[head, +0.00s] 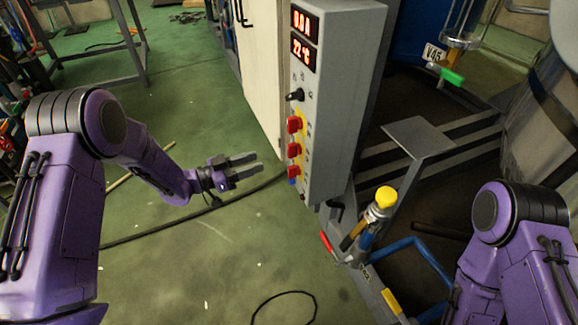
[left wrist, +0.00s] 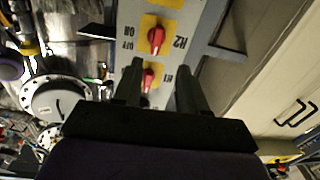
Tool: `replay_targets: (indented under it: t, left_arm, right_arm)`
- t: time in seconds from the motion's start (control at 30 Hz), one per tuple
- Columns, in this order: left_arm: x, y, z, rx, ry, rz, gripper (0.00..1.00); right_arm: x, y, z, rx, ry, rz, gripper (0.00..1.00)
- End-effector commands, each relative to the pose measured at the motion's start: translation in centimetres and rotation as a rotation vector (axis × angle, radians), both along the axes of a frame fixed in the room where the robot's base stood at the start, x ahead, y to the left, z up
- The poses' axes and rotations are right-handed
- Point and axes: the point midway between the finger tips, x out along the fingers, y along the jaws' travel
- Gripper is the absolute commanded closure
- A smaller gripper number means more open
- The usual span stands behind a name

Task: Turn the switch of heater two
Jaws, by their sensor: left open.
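The heater two switch is a red knob on a yellow plate marked H2 (left wrist: 156,38), seen in the left wrist view. In the head view I take it to be the lower of the two larger red knobs (head: 294,150) on the control box (head: 342,95). The H1 knob (left wrist: 148,80) shows between my left fingers in the left wrist view, and is the upper red knob (head: 294,124) in the head view. My left gripper (head: 259,163) is open and empty, left of the box and apart from the knobs. My right gripper is out of view.
A black knob (head: 296,95) sits above the red ones, below red number displays (head: 303,38). A pale cabinet (head: 262,75) stands behind the box. A yellow-capped valve (head: 385,197) and metal frame are at right. Green floor lies open left of the box.

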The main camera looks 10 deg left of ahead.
Motion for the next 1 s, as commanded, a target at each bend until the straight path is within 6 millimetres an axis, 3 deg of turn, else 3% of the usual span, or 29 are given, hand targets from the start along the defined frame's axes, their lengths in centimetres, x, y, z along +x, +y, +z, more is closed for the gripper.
replay_targets:
  t: [0.03, 0.2, 0.63, 1.0]
  left_arm:
    - [0.1, 0.1, -0.5, 0.009, -0.027, -0.031, 0.58]
    - [0.6, -0.6, 0.1, 0.024, -0.052, -0.067, 0.58]
    - [5.2, -7.5, 0.0, 0.024, -0.049, -0.062, 0.58]
    - [5.8, -8.4, 0.2, 0.022, -0.046, -0.062, 0.62]
  right_arm:
    - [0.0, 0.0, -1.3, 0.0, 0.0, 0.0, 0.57]
    - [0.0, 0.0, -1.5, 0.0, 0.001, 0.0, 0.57]
    - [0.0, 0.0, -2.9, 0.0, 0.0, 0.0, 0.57]
    - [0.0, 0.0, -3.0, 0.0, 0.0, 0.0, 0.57]
